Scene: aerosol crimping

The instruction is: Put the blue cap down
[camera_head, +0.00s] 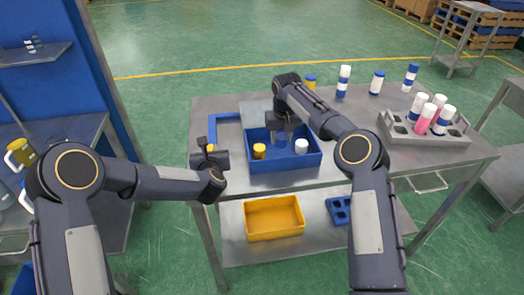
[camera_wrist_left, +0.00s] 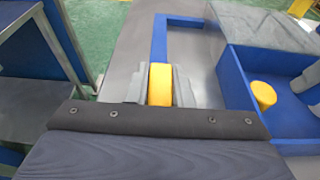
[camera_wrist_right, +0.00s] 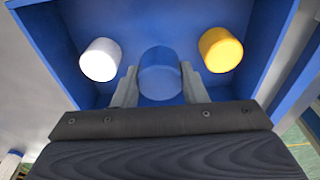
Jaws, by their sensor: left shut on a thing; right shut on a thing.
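My right gripper (camera_head: 281,134) is shut on the blue cap (camera_wrist_right: 160,73) inside the blue bin (camera_head: 290,165). In the right wrist view the blue cap sits between both fingers, over the bin floor; I cannot tell whether it touches the floor. A white cap (camera_wrist_right: 99,60) stands to its left and a yellow cap (camera_wrist_right: 221,49) to its right in that view. My left gripper (camera_wrist_left: 160,86) is shut on a yellow object (camera_wrist_left: 160,80) beside the blue bin, near the blue outline (camera_wrist_left: 160,38) on the table. The bin's yellow cap also shows in the left wrist view (camera_wrist_left: 264,95).
A grey rack (camera_head: 455,140) with several cans stands at the right of the metal table (camera_head: 350,155). Several capped cans, such as a blue and white one (camera_head: 343,84), stand along the back. A yellow tray (camera_head: 274,232) is on the lower shelf.

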